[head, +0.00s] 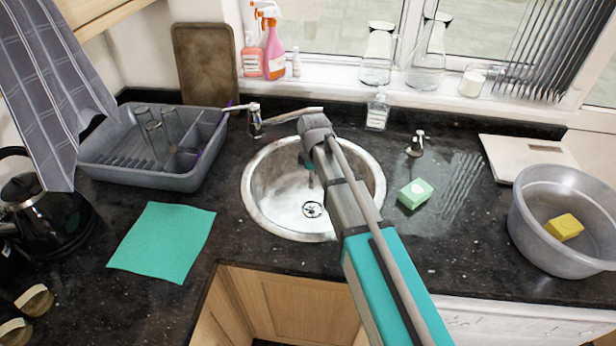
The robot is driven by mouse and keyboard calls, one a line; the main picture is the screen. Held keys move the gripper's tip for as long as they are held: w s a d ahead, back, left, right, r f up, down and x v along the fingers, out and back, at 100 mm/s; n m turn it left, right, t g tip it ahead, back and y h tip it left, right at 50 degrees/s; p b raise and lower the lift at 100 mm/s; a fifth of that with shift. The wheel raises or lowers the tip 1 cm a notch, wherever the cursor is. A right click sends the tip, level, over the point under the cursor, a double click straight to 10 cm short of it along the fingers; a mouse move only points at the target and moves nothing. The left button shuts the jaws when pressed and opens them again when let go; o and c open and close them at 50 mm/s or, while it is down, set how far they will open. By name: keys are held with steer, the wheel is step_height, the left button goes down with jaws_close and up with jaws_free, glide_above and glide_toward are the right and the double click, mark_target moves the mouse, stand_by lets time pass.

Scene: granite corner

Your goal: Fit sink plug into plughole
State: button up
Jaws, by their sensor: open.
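The round steel sink (262,190) is set into the dark granite worktop. Its plughole (313,209) shows as a small round strainer with dark holes in the basin floor. My gripper (309,178) hangs over the back of the basin, small and dark, partly hidden by my arm, and apart from the plughole. It is open, and I see nothing held in it. A small chrome fitting (415,145) stands on the worktop right of the sink; I cannot tell whether it is the plug. I cannot make out a sink plug for certain.
A chrome tap (256,120) stands behind the sink. A green sponge (415,193) lies right of it, and a soap bottle (377,112) behind. A grey dish rack (150,180), teal cloth (163,241) and grey basin (535,235) flank it. My arm crosses the sink's right side.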

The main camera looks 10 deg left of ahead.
step_height(320, 180, up, 7)
steer(key=p, duration=0.7)
stand_by(0.6)
steer(key=shift+d, duration=0.15)
steer(key=s+d+m, duration=0.4)
steer(key=d+m, duration=0.2)
steer(key=d, duration=0.4)
steer(key=s+d+m, duration=0.4)
steer(key=d+m, duration=0.2)
steer(key=d, duration=0.4)
steer(key=s+d+m, duration=0.4)
steer(key=d+m, duration=0.2)
steer(key=d, duration=0.4)
steer(key=shift+s+d+m, duration=0.3)
steer(key=shift+s, duration=0.1)
